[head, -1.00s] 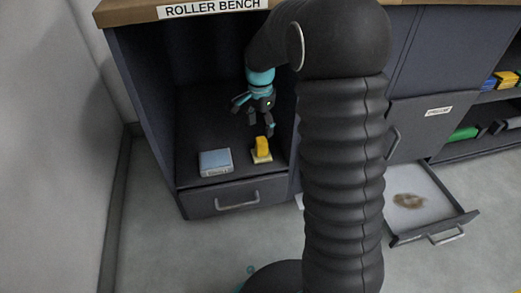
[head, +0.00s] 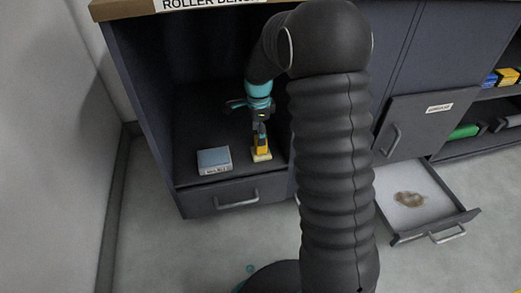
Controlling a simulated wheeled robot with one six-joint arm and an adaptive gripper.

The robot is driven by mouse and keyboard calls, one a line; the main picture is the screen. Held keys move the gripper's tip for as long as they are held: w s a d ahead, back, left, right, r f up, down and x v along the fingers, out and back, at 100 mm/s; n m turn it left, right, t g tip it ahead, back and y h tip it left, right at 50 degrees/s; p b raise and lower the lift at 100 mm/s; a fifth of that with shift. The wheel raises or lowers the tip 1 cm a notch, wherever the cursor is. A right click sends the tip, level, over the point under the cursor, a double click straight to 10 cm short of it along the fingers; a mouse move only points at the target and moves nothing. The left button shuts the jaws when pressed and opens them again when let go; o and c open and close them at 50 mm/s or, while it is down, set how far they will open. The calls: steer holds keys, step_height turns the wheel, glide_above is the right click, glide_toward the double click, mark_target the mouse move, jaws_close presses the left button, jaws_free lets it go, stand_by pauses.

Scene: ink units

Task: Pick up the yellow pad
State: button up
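The yellow pad (head: 262,152) stands on the floor of the open bench compartment, near its front edge, with a paler, cream-coloured base. My gripper (head: 260,133) points down at the top of the pad, and its fingers overlap the pad's upper part in the head view. The fingers are small and dark here, so I cannot tell whether they are open around the pad or shut on it. The pad still appears to rest on the compartment floor.
A blue-grey box (head: 214,160) with a label lies left of the pad. A closed drawer (head: 236,198) is below the compartment. At right, an open drawer (head: 432,210) with a brown stain juts out. Shelves at far right hold coloured items.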

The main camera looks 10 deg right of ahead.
steer(key=shift+d+f+b, duration=0.2)
steer(key=shift+f+b, duration=0.15)
steer(key=shift+f, duration=1.2)
steer(key=shift+d+f+b, duration=0.15)
steer(key=shift+f+b, duration=0.15)
steer(key=shift+f, duration=1.2)
jaws_close()
steer(key=shift+r, duration=0.1)
step_height(320, 180, up, 10)
steer(key=shift+f+p, duration=0.1)
steer(key=shift+p, duration=0.9)
